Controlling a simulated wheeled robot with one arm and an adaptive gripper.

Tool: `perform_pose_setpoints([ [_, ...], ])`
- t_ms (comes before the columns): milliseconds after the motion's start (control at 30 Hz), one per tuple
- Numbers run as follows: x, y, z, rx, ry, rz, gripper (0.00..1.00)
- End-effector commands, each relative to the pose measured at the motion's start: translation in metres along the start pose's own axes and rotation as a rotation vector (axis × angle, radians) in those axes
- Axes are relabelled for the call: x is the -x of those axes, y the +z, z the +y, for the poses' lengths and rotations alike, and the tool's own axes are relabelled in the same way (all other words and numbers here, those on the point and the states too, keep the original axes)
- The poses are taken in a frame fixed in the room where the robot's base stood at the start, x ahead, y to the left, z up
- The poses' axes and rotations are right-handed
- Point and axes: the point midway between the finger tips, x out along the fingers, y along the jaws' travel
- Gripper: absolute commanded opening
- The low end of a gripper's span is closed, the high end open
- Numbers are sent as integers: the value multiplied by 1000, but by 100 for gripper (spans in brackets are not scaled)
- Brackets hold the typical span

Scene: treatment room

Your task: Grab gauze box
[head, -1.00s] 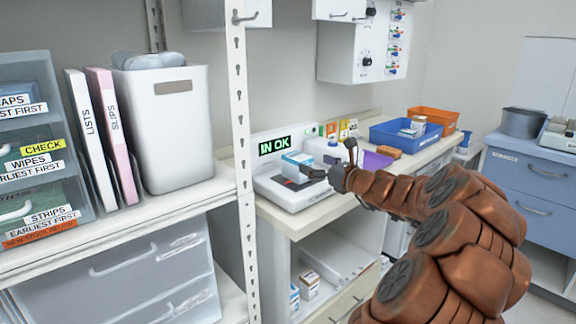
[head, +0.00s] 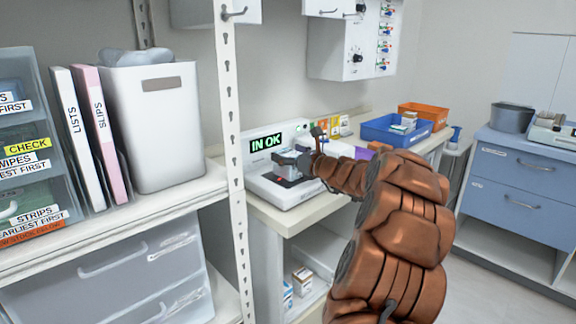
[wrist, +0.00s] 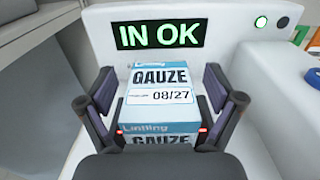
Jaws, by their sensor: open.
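In the wrist view the gauze box (wrist: 160,97), white and blue with "GAUZE" and "08/27" on it, sits on the white device below its lit "IN OK" display (wrist: 160,33). My gripper (wrist: 160,86) is open, one dark finger on each side of the box. A narrow gap shows beside the box on both sides. In the head view my gripper (head: 303,162) is at the white device (head: 285,195) on the counter, and it largely hides the box.
A blue bin (head: 385,133) with small boxes and an orange bin (head: 428,116) stand farther along the counter. A metal shelf post (head: 230,110) rises left of the device. A white bin (head: 155,125) and binders stand on the left shelf.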

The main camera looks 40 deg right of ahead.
Motion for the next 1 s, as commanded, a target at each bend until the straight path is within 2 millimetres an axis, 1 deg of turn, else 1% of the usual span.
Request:
perform_pose_setpoints([
  [133, 0, 0, 0, -1, 1, 0, 92],
  [700, 0, -1, 1, -1, 1, 1, 32],
  [733, 0, -1, 1, -1, 1, 1, 29],
  [767, 0, -1, 1, -1, 1, 1, 28],
  [800, 0, -1, 1, -1, 1, 1, 22],
  [1000, 0, 0, 1, -1, 1, 1, 22],
])
